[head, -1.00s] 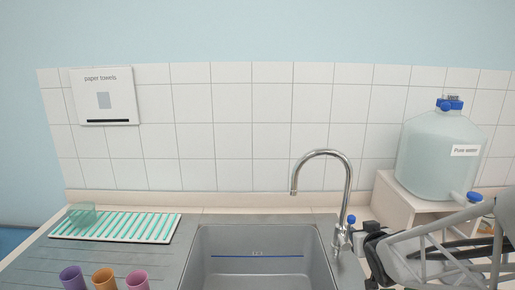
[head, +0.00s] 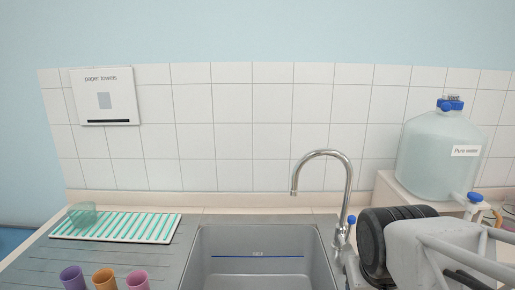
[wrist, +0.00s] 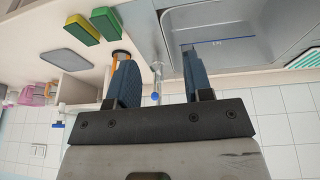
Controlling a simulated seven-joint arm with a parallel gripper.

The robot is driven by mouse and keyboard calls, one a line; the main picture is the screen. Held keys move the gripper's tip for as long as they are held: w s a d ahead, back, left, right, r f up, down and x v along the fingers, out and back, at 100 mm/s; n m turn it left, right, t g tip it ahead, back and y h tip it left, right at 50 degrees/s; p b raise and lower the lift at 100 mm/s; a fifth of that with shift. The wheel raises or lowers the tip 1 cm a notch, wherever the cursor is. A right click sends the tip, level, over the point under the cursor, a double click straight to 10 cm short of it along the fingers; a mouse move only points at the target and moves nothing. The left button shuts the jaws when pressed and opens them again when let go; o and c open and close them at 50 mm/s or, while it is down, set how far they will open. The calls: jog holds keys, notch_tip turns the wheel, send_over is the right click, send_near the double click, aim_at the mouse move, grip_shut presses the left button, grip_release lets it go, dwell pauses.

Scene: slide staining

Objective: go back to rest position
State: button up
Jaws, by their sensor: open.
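My gripper (wrist: 158,80) is open in the wrist view, with nothing between its two dark fingers. The fingers point toward the counter and sink, and the faucet (wrist: 158,72) shows in the gap between them. In the head view my arm reaches in at the lower right, beside the faucet (head: 348,190) and in front of the pure water jug's stand.
The sink (head: 262,240) is empty. A green-striped drying rack (head: 120,229) holds a clear green cup (head: 82,214) at left. Purple (head: 72,277), orange (head: 104,279) and pink (head: 137,278) cups stand at front left. The pure water jug (head: 440,140) stands at right. Sponges (wrist: 83,29) lie on the counter.

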jog(key=shift+s+a+r+g, duration=0.1)
jog(key=shift+s+a+g, duration=0.1)
jog(key=shift+s, duration=0.35)
jog(key=shift+s+a+r+g, duration=0.15)
jog(key=shift+s+a+g, duration=0.1)
jog(key=shift+s, duration=0.3)
jog(key=shift+s+a+r+g, duration=0.1)
jog(key=shift+s+a+g, duration=0.1)
jog(key=shift+s, duration=0.35)
